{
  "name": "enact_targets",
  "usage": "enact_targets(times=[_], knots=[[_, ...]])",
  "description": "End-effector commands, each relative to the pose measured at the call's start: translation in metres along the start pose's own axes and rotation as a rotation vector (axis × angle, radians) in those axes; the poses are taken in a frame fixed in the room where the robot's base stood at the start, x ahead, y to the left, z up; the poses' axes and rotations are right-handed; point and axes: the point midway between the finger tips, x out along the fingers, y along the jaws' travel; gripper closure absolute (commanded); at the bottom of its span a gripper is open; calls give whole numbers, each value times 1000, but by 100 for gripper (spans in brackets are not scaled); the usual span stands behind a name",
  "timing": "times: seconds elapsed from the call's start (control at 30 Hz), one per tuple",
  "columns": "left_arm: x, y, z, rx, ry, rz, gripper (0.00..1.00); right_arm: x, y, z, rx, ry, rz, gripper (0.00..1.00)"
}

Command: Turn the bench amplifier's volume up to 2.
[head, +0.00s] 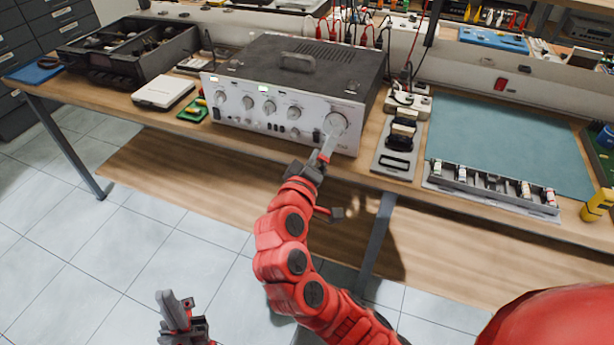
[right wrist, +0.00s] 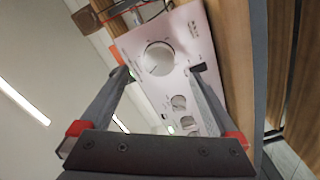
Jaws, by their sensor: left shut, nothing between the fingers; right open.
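The bench amplifier (head: 285,95) is a dark box with a silver front panel, standing on the wooden bench. Its large round volume knob (head: 336,123) is at the right end of the panel. The knob also shows in the right wrist view (right wrist: 159,58), but I cannot read its setting. My right gripper (head: 326,150) is in front of the panel, just below the knob. In the right wrist view its open fingers (right wrist: 160,72) reach to either side of the knob; I cannot tell whether they touch it. My left gripper (head: 172,312) is shut and empty, low over the floor.
Smaller knobs (head: 268,107) sit left on the panel. A white box (head: 163,91) and a green board (head: 193,110) lie left of the amplifier. A grey holder (head: 396,160) and a green mat (head: 510,135) lie right. Cables (head: 350,25) rise behind.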

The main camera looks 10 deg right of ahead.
Motion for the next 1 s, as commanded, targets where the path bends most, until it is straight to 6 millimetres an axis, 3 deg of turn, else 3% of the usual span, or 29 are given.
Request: enact_targets(times=[0.2,0.4,0.6,1.0], knots=[[-4,0,1,0,0,0,100,-61,-2,-2,-2,11,-1,4],[-1,0,0,0,0,0,100,-97,0,-2,3,6,-5,4],[0,0,0,0,0,0,100,-110,0,-1,1,2,-1,4],[0,0,0,0,0,0,100,-111,0,0,1,1,0,4]])
